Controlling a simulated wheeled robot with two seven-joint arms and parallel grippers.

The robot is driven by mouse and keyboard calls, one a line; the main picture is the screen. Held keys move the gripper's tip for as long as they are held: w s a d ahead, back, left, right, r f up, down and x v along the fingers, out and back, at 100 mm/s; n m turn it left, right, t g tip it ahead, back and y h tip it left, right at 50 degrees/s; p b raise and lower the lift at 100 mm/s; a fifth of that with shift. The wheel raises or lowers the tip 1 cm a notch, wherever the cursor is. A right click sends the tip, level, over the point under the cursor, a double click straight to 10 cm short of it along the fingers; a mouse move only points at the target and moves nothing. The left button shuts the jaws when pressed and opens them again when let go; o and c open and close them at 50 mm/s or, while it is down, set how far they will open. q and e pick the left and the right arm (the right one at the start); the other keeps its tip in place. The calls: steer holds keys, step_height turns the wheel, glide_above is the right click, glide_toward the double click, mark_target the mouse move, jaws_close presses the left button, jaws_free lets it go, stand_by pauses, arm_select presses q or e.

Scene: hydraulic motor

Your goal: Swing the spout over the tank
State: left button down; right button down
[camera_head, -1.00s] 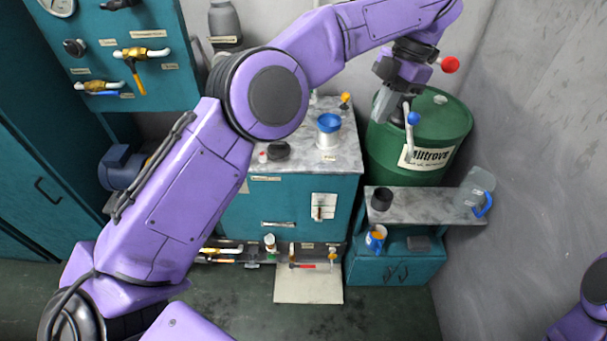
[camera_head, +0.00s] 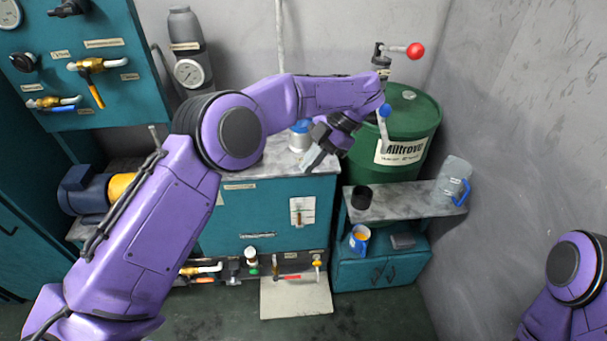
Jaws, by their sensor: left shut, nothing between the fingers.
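The pump stands on the green drum (camera_head: 418,112), with a red-knobbed lever (camera_head: 398,49) at its top. The pale spout (camera_head: 384,131) hangs down in front of the drum, beside its label, with a blue ball (camera_head: 385,110) on it. My left arm hides the pipe between pump and spout. The silver filler with a blue rim (camera_head: 299,138) stands on the grey top of the teal cabinet, which looks like the tank. My left gripper (camera_head: 312,159) is shut and empty, in front of the filler and left of the spout, apart from the spout. My right gripper is out of view.
A grey shelf (camera_head: 405,206) right of the cabinet holds a black cup (camera_head: 361,197) and a clear jug (camera_head: 453,181). An orange-filled blue mug (camera_head: 359,238) is below. A valve panel (camera_head: 112,100) is at the left. The wall closes the right side.

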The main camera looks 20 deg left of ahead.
arm_select(q)
steer(key=f, duration=0.1)
steer(key=a, duration=0.1)
steer(key=f, duration=0.1)
steer(key=shift+s+a+f+y, duration=0.25)
steer(key=shift+s+f+y, duration=0.1)
steer(key=shift+s+y, duration=0.05)
steer(key=s+a+f+m+t+y+b, duration=0.1)
steer(key=s+a+f+m+t+y, duration=0.2)
steer(key=a+f+m+t+y, duration=0.5)
steer(key=s+a+f+m+t+b, duration=0.25)
steer(key=a+f+m, duration=0.3)
steer(key=f, duration=0.65)
steer(key=s+f+m+t+h, duration=0.1)
steer(key=s+f+m+h, duration=0.55)
steer(key=s+f, duration=0.55)
steer(key=s+d+f+m+g+h, duration=0.1)
steer(key=s+d+m+g+h, duration=0.1)
steer(key=s, duration=1.4)
steer(key=shift+s+d+g+h, duration=0.15)
steer(key=shift+d+g+h, duration=0.2)
steer(key=shift+g+h, duration=0.55)
